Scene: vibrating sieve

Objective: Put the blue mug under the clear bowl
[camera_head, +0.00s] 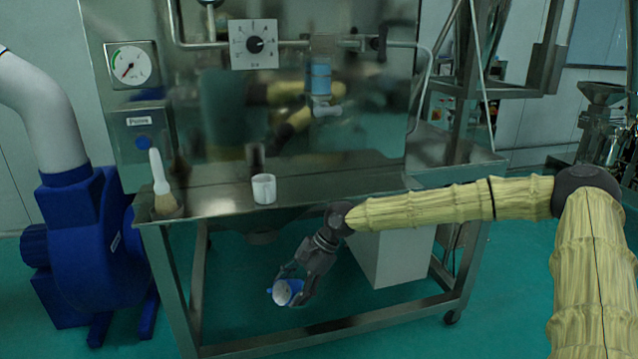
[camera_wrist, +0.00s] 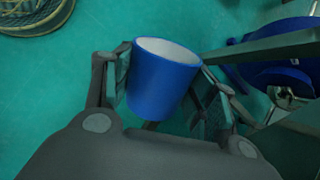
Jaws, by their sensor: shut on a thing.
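The blue mug (camera_wrist: 158,88) is between the two fingers of my gripper (camera_wrist: 165,68), which touch it on both sides. Its white inside shows at the top of the wrist view. In the head view my gripper (camera_head: 289,280) holds the mug (camera_head: 296,291) low, below and in front of the steel table's edge, with its opening tilted toward the camera. A clear bowl (camera_head: 320,76) with a blue tint hangs from the pipe on the steel back panel, above the table. A pale fitting shows at its lower end. The mug is well below and apart from the bowl.
The steel table (camera_head: 225,204) bears a white cup (camera_head: 263,189) near its front edge and a white-handled brush (camera_head: 161,178) at the left. The tabletop to the right of the cup looks clear. A blue blower (camera_head: 95,240) stands at the left, a pale box (camera_head: 398,258) under the table.

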